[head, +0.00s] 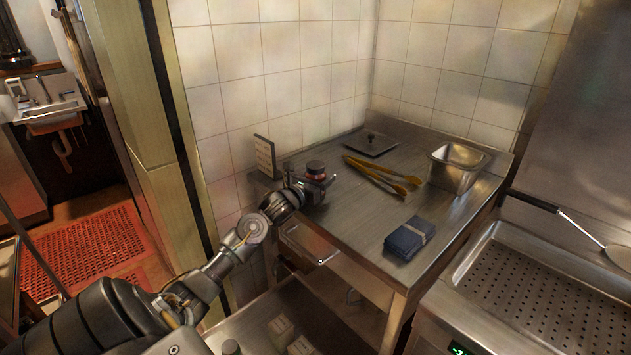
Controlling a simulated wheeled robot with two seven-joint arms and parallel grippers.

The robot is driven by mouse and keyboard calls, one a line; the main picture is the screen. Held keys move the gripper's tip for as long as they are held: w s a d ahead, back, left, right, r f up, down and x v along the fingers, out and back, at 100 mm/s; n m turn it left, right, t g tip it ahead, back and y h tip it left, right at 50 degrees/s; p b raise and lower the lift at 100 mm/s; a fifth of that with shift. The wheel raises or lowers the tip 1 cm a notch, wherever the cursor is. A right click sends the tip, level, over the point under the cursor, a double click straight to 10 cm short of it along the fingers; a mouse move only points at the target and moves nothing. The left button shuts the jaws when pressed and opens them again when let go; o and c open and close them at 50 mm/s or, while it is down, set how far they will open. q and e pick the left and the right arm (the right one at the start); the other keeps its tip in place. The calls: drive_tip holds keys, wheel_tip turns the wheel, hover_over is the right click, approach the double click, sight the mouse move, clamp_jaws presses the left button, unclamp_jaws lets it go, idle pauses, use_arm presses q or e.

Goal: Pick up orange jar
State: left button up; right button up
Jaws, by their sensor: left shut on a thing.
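A small jar (315,169) with a dark lid and a reddish-orange body stands at the left part of the steel counter (345,210). My left arm comes in from the lower left. My left gripper (322,184) is at the jar, shut on it, and its fingers hide the lower part of the jar. I cannot tell whether the jar still touches the counter. My right gripper is not in view.
Yellow-handled tongs (380,174), a dark flat lid (371,143), a steel container (457,167) and folded blue cloth (409,238) lie on the counter. A small upright board (265,156) stands left of the jar. The counter's middle is clear.

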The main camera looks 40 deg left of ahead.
use_arm(q)
drive_tip(key=shift+c, duration=1.4)
drive_tip(key=shift+r, duration=0.15)
